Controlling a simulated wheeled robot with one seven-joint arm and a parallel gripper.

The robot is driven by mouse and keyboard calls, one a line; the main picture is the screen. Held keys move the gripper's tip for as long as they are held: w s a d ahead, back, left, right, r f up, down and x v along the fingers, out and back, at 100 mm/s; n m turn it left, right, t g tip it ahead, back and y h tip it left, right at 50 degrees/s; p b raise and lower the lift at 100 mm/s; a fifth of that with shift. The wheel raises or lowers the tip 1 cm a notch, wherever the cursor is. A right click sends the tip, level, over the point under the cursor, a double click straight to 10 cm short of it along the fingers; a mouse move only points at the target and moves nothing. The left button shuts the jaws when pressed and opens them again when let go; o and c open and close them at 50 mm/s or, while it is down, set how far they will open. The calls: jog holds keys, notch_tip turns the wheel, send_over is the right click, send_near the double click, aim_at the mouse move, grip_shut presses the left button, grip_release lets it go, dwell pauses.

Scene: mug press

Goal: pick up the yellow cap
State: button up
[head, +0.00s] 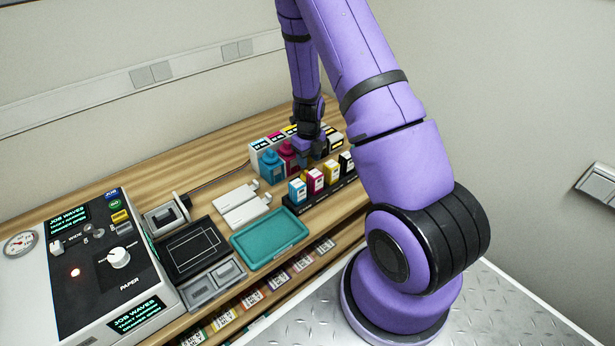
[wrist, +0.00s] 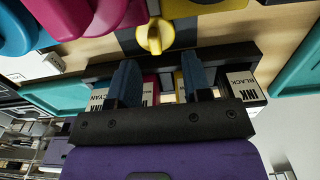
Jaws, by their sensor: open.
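The yellow cap (wrist: 154,37) is a small round piece with a raised ridge, at the upper middle of the wrist view. It shows against a dark grey strip on the wooden bench; I cannot tell what it rests on. My gripper (wrist: 159,72) is open, its two blue-padded fingers apart, with the cap beyond the fingertips and roughly in line with the gap. Nothing is held between the fingers. In the head view my gripper (head: 308,150) is low over the bottles at the back of the bench, and the cap is hidden there.
A magenta bottle (wrist: 95,18) and a teal bottle (wrist: 25,25) stand left of the cap. A black rack of ink boxes (head: 318,193) is close to the gripper. A teal tray (head: 270,238), white packs (head: 240,205) and a control panel (head: 95,265) are further left.

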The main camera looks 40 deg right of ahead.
jog(key=f, duration=0.5)
jog(key=shift+s+a, duration=0.1)
jog(key=shift+a, duration=0.25)
grip_shut()
